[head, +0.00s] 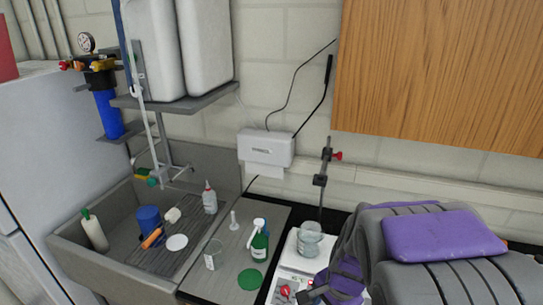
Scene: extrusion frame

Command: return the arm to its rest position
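My arm (440,235), grey and ribbed with purple pads, fills the lower right of the head view. It hides part of the dark bench. A small grey and purple part of it reaches the bottom edge beside the white hot-plate-like device. I cannot make out the two fingertips of my gripper, nor anything held in it.
A glass beaker (310,240) stands on the white device (285,272) close to my arm. A sink (75,240) is at left. A wooden cabinet (440,75) hangs above my arm.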

